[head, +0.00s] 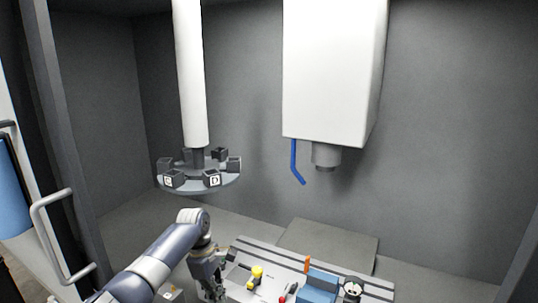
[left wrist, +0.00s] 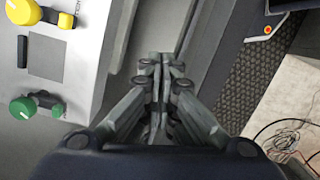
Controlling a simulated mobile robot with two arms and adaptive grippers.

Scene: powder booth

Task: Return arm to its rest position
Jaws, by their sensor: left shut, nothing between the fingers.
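My left arm reaches in from the lower left of the head view. My left gripper (head: 214,290) points down at the left end of the grooved table. In the left wrist view the left gripper (left wrist: 161,60) is shut, with its fingers together and nothing between them. The light fixture plate (left wrist: 88,70) with yellow and green knobs lies left of the fingers and apart from them. My right gripper is in neither view.
A round tool carousel (head: 200,184) with lettered blocks hangs above and left of the gripper. A white spindle housing (head: 332,70) with a blue hose (head: 295,160) hangs at centre. The table (head: 335,268) carries a yellow knob (head: 257,271) and a blue block (head: 319,284). A door handle (head: 38,235) stands at left.

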